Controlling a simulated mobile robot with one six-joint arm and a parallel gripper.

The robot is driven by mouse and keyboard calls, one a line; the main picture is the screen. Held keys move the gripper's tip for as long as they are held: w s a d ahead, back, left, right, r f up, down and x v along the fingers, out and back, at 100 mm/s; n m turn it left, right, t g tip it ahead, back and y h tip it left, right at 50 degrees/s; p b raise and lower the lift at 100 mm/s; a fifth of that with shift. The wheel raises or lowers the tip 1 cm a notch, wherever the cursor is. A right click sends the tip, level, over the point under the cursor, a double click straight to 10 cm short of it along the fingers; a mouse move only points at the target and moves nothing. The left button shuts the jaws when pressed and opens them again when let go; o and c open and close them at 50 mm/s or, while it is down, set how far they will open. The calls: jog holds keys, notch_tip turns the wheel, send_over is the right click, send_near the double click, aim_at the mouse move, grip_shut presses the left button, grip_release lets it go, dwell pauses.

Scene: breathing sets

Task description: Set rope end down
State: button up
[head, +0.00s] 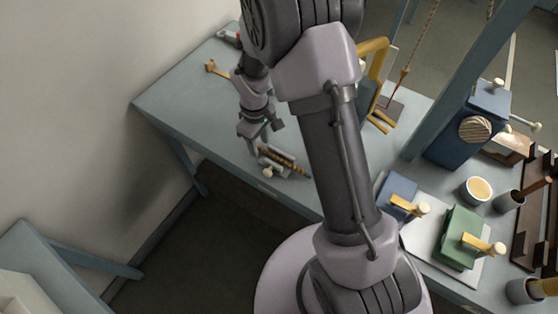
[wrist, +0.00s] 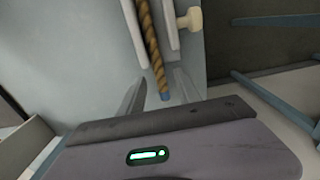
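A tan twisted rope (head: 287,163) lies in a small grey holder (head: 273,152) near the front edge of the blue-grey table. In the head view my gripper (head: 256,147) is low beside the holder. Whether the rope end touches the table is unclear.
A cream knob (wrist: 190,20) sticks out beside the holder. A yellow bracket (head: 374,60) stands behind my arm. Blue (head: 398,190) and green (head: 461,237) blocks with handles and a cup (head: 477,190) stand at right. The left tabletop is largely clear.

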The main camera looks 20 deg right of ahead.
jog(key=shift+f, duration=0.35)
jog(key=shift+a+r, duration=0.1)
grip_shut()
